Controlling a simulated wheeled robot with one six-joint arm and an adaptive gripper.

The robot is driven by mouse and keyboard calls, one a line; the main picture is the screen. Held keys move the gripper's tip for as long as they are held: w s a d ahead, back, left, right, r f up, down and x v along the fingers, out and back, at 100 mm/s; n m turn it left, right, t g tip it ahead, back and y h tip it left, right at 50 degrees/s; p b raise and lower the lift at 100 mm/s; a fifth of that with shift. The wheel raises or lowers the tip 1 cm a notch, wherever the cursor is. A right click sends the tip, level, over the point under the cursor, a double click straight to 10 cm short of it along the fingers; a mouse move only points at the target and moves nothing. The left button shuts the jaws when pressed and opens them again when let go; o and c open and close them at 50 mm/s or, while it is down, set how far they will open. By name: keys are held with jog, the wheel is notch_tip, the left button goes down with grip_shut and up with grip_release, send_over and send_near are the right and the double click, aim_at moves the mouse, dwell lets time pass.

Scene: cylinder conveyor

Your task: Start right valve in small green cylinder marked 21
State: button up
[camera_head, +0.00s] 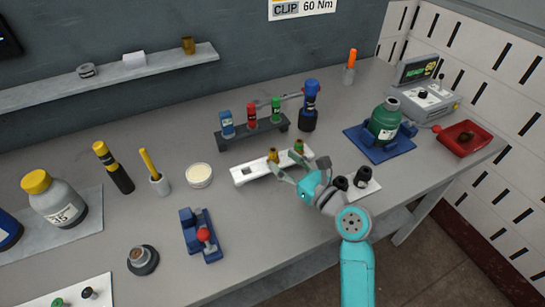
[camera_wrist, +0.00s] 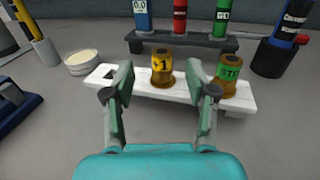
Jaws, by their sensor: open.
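A small green cylinder (camera_head: 384,122) stands upright in a blue cradle (camera_head: 372,150) at the right of the bench; its number is not readable. Two brass valves stand upright on a white rack (camera_head: 246,176). One has a yellow band (camera_wrist: 162,66), the other a green band (camera_wrist: 230,72) with markings too small to read surely. My gripper (camera_head: 289,168) is open and empty at the rack's front side. In the wrist view the yellow-banded valve appears between my fingers (camera_wrist: 163,82), and the green-banded valve lies just right of the right finger. I cannot tell whether either finger touches anything.
Behind the rack stands a dark holder (camera_head: 236,142) with blue, red and green tools. A blue torque tool (camera_head: 311,100) stands right of it. A small white plate with black parts (camera_head: 362,176) lies beside my arm. A red tray (camera_head: 470,138) and grey device (camera_head: 425,100) are at right.

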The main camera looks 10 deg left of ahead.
aim_at(277, 154)
jog(key=shift+x, duration=2.6)
jog(key=shift+w+d, duration=0.1)
grip_shut()
